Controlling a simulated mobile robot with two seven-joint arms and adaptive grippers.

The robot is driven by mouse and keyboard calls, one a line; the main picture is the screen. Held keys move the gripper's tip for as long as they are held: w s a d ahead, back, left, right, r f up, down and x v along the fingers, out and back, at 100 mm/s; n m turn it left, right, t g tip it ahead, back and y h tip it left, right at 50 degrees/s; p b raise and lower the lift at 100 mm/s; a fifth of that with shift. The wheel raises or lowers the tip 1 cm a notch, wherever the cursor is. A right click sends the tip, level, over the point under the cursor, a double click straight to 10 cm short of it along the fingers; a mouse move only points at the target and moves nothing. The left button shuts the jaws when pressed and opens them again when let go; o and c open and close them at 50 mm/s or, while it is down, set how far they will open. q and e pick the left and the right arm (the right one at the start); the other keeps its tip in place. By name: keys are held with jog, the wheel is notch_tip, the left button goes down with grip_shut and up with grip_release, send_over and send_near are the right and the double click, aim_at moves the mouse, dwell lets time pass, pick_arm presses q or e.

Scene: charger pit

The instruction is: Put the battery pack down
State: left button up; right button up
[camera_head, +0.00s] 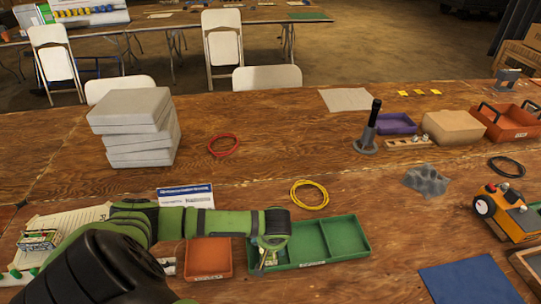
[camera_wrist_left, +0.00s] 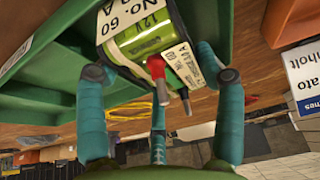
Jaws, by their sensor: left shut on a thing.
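The battery pack (camera_wrist_left: 140,42) has a green body, pale labels reading "No. 60" and "12 V", and a red and a dark lead. My left gripper (camera_head: 266,258) is shut on it, with teal fingers (camera_wrist_left: 145,40) around its sides in the left wrist view. In the head view the gripper and pack are at the left compartment of the green divided tray (camera_head: 347,256). The gripper hides most of the pack there, and I cannot tell whether it touches the tray floor. The other tray compartments look empty. My right gripper is not in view.
An orange tray (camera_head: 208,276) is just left of the green tray. A yellow cable coil (camera_head: 309,184) lies behind it, beside a blue-and-white card (camera_head: 185,196). A blue mat (camera_head: 470,282) lies at the front right.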

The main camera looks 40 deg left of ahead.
pick_arm(q)
jog(key=o, duration=1.7)
jog(key=shift+f, duration=0.15)
jog(key=v, duration=1.2)
jog(key=shift+r, duration=0.2)
